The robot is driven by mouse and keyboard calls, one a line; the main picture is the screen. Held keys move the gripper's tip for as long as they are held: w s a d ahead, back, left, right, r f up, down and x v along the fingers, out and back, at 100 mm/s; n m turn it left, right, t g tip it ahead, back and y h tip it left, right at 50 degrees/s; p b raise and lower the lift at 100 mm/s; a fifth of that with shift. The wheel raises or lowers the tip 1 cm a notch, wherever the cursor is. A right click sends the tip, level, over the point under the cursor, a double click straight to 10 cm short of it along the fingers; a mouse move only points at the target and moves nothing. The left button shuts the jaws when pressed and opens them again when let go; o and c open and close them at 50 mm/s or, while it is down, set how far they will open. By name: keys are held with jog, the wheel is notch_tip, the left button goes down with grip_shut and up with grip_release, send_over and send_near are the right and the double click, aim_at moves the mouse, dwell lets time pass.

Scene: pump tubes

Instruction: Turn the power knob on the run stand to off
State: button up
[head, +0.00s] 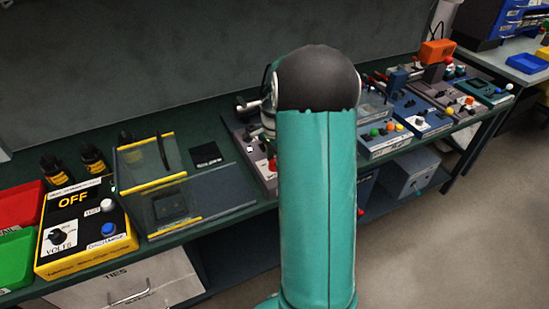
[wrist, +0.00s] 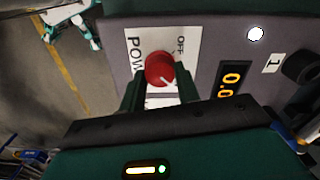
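The power knob (wrist: 160,69) is round and red with a white pointer mark towards its lower right in the wrist view. It sits on a white label plate (wrist: 185,35) with "OFF" at its upper right and letters starting "POW" at its left. The plate is on the grey run stand (wrist: 215,45). My gripper (wrist: 161,82) has one dark green finger on each side of the knob. The fingers are apart with the knob between them; whether they press on it is not clear.
An amber display (wrist: 232,80) reading 0.0, a white button (wrist: 255,34) and a black part (wrist: 300,67) are beside the knob. In the head view, a yellow-edged box (head: 82,228) reading OFF and a clear case (head: 150,165) stand left. More devices (head: 420,112) stand right.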

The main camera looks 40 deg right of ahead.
aim_at(274, 161)
jog(key=shift+n, duration=0.5)
jog(key=n, duration=0.3)
jog(key=shift+n, duration=0.4)
jog(key=n, duration=1.3)
jog(key=shift+r, duration=0.1)
jog(key=o, duration=1)
notch_tip(274, 161, up, 14)
jog(key=shift+f, duration=0.15)
